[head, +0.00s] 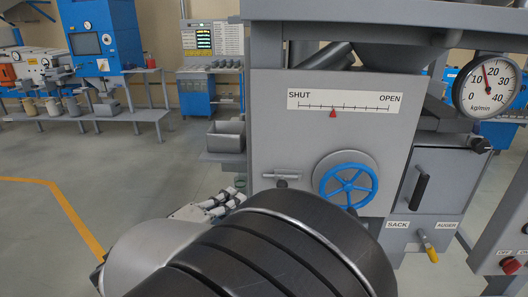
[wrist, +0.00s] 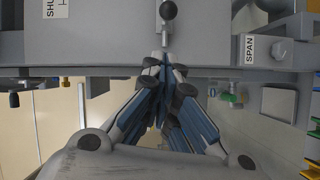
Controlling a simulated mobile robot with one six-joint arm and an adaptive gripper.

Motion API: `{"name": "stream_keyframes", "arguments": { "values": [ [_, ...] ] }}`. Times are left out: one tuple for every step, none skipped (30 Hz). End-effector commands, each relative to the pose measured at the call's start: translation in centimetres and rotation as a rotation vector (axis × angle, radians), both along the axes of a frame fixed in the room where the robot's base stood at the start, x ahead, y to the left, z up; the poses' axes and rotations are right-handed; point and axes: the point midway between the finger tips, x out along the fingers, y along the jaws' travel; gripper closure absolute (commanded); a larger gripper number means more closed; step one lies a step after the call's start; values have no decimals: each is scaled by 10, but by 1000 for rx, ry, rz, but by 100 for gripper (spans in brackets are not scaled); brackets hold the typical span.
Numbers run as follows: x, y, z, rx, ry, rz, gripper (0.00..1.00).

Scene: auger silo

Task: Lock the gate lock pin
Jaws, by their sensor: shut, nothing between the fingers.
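What looks like the gate lock pin (head: 282,175) is a small grey bar with a dark knob below it, on the grey machine panel left of the blue handwheel (head: 346,186). In the wrist view a dark ball knob on a grey stem (wrist: 168,10) shows at the top centre, just beyond my fingertips. My gripper (head: 236,193) is shut and empty, left of the pin in the head view. Its blue-grey fingers meet in the wrist view (wrist: 164,60). I cannot tell whether the tips touch the stem. My dark arm hides the lower part of the panel.
The SHUT–OPEN scale (head: 345,102) has its red pointer left of the middle. A round kg/min gauge (head: 486,85) reads between 10 and 20. A SACK/AUGER lever (head: 429,247) is at the lower right. A small grey bin (head: 226,136) juts out left of the panel. Open floor lies left.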

Motion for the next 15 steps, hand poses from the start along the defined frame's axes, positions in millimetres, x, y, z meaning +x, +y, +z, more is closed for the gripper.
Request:
{"name": "stream_keyframes", "arguments": {
  "values": [
    [0, 10, 0, -6, -14, 19, 100],
    [0, 14, 0, -9, -22, 29, 100],
    [0, 17, 0, -10, -29, 37, 100],
    [0, 19, 0, -11, -33, 40, 100],
    [0, 20, 1, -11, -34, 43, 100],
    [0, 20, 1, -10, -36, 44, 100],
    [0, 20, 1, -10, -36, 44, 100],
    [0, 20, 1, -10, -36, 44, 100],
    [0, 20, 1, -10, -36, 43, 100],
    [0, 20, 1, -10, -36, 43, 100],
    [0, 20, 1, -10, -36, 43, 100],
    [0, 20, 1, -10, -35, 43, 100],
    [0, 19, 1, -10, -35, 42, 100],
    [1, 19, 1, -11, -34, 42, 100],
    [2, 18, 1, -11, -34, 41, 100]
  ]
}}
